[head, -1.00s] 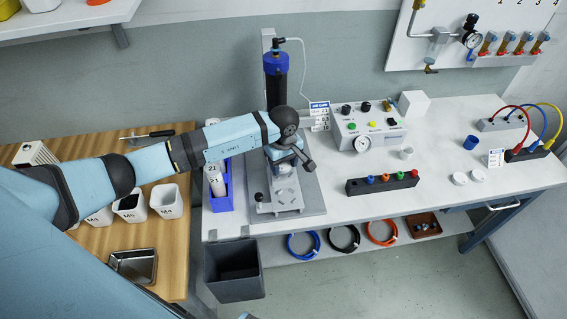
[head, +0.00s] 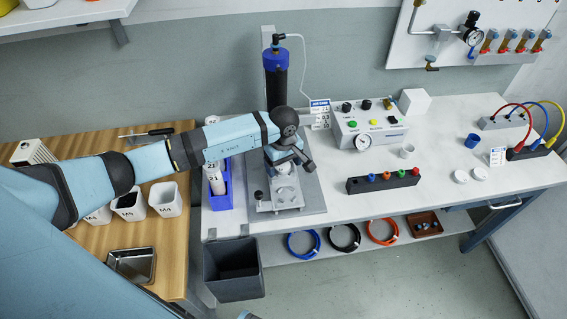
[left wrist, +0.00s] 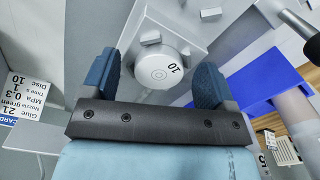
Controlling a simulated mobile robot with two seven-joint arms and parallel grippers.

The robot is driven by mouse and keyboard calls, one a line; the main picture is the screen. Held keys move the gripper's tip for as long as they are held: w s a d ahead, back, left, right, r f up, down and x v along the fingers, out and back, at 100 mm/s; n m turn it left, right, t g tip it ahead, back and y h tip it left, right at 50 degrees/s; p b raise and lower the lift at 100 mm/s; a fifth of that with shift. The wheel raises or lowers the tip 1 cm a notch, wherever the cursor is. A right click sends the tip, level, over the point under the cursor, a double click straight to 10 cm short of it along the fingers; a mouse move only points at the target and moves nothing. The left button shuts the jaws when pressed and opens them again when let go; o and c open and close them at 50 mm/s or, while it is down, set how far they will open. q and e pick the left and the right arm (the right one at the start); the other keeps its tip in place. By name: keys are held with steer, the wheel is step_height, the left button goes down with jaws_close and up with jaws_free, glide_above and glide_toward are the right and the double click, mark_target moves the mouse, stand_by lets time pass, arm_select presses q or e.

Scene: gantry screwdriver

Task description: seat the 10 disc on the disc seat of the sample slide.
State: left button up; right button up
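The white 10 disc (left wrist: 166,68) lies face up on the grey sample slide (left wrist: 185,28) in the left wrist view, where small raised blocks stand around it. The disc seat under it is hidden, so I cannot tell whether it lies fully flat. My left gripper (left wrist: 158,82) is open, with one blue finger on each side of the disc and a visible gap on at least the left side. In the head view my left gripper (head: 287,157) is over the slide (head: 287,198), pointing down. My right gripper is not in view.
A blue rack (head: 220,190) with white bottles stands left of the slide's base plate. A dark-blue-capped cylinder (head: 276,80) stands behind. A control box (head: 370,125) and a block with coloured tips (head: 383,181) are to the right. A dark bin (head: 234,272) is in front.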

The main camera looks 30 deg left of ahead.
mark_target(283, 167)
arm_select(q)
step_height(283, 167, up, 2)
steer(key=shift+r, duration=0.2)
step_height(283, 167, up, 12)
steer(key=shift+f, duration=0.25)
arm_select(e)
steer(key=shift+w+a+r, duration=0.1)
arm_select(q)
steer(key=shift+s+f, duration=0.1)
stand_by(0.5)
